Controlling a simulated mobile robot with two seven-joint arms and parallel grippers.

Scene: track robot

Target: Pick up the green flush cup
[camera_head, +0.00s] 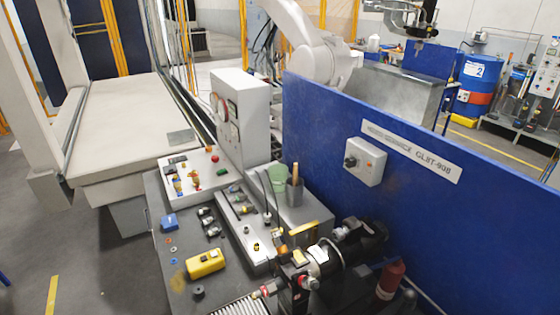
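The green cup (276,179) is pale green and stands upright on the grey raised part of the workbench, near the middle of the view. A dark grey holder (294,191) with a wooden handle sticking out stands close against its right side and hides part of it. Neither of my grippers can be made out in the head view, and nothing is seen touching the cup.
A grey gauge panel (238,118) rises behind the cup. A blue partition (400,215) stands to the right. Black machinery (345,250) stands in front.

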